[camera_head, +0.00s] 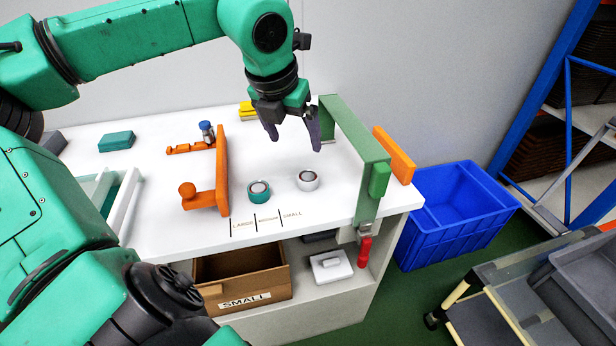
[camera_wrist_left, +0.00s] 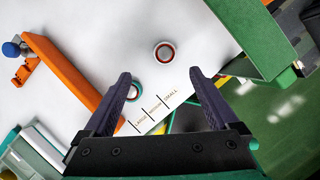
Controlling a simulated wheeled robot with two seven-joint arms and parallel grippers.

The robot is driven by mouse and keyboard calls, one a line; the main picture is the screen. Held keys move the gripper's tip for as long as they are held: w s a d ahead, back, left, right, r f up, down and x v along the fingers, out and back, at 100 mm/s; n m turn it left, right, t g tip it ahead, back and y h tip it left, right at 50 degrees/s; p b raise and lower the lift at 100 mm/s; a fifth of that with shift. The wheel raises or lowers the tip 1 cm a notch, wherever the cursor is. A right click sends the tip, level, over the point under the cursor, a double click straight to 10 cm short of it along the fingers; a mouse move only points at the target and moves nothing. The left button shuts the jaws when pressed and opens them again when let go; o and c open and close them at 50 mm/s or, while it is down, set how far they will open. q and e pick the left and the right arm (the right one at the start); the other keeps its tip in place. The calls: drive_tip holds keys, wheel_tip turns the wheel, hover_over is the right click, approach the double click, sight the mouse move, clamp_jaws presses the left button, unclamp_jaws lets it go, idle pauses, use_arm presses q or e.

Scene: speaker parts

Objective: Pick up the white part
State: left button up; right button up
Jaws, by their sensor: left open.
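The white part (camera_head: 308,181) is a small round piece with a dark, red-ringed centre, standing on the white table. In the left wrist view the white part (camera_wrist_left: 164,52) lies beyond the fingertips, a little right of centre. A similar teal part (camera_head: 259,191) stands to its left on the table; in the left wrist view it shows partly behind the left finger (camera_wrist_left: 134,90). My left gripper (camera_head: 295,146) is open and empty, above and behind the white part. In the left wrist view its two fingers (camera_wrist_left: 160,75) are spread apart. My right gripper is not in view.
An orange bracket (camera_head: 222,170) stands left of the parts, and a green frame (camera_head: 352,135) stands to their right. Labels LARGE, MEDIUM, SMALL (camera_head: 267,220) mark the table's front. A blue crate (camera_head: 450,245) is on the floor at right. The table around the parts is clear.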

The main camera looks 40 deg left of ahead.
use_arm(q)
approach(307, 177)
drive_tip(key=f, duration=0.2)
drive_tip(key=x, duration=0.3)
drive_tip(key=p+x, duration=0.1)
drive_tip(key=x, duration=0.2)
drive_tip(key=shift+w+a+f, duration=0.1)
drive_tip(key=shift+w+f, duration=0.1)
drive_tip(key=shift+w, duration=0.15)
drive_tip(key=shift+w+a+f, duration=0.1)
drive_tip(key=shift+w+f, duration=0.1)
drive_tip(key=shift+f, duration=0.15)
drive_tip(key=shift+r, duration=0.1)
drive_tip(key=c, duration=1.4)
clamp_jaws()
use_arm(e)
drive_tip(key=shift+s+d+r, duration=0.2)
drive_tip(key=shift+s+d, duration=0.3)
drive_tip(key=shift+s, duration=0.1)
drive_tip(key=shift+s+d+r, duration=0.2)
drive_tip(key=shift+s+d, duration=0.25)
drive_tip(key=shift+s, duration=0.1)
